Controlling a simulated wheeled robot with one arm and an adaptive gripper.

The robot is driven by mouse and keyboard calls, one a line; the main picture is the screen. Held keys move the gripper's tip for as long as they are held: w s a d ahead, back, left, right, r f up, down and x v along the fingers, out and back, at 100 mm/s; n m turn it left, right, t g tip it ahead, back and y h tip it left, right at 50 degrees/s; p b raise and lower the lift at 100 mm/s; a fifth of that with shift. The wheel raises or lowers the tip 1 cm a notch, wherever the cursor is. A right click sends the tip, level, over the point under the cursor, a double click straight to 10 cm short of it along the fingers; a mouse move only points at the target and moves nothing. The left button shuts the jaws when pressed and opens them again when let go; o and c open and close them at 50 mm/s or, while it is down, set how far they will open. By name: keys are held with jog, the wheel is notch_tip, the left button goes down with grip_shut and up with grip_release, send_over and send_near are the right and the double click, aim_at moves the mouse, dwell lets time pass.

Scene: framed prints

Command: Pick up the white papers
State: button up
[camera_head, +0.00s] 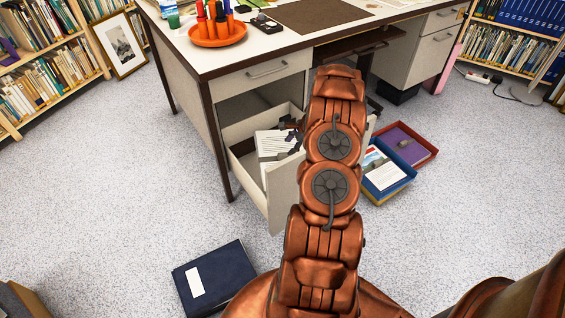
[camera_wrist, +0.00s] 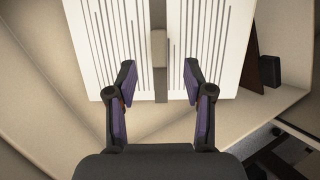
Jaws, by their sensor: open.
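The white papers (camera_head: 277,144) lie inside the pulled-out lower drawer (camera_head: 273,199) of the desk. In the wrist view the white papers (camera_wrist: 112,40) show dark printed lines, with a grey-brown strip and a small beige block running down their middle. My gripper (camera_wrist: 158,84) is open, its two dark fingers pointing at the near edge of the papers, one on each side of the strip. Whether the fingers touch the papers is not clear. In the head view my arm hides part of the drawer, and only a bit of my gripper (camera_head: 292,128) shows beside the papers.
The desk (camera_head: 240,66) stands above the drawer, with an orange tray (camera_head: 218,32) of pens on top. A dark blue binder (camera_head: 218,275) lies in front.

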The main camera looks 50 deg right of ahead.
aim_at(283, 154)
jog(key=shift+b+x, duration=0.8)
jog(key=shift+x, duration=2.7)
jog(key=shift+w+f, duration=0.15)
jog(key=shift+f, duration=0.25)
jog(key=shift+a, duration=0.1)
grip_shut()
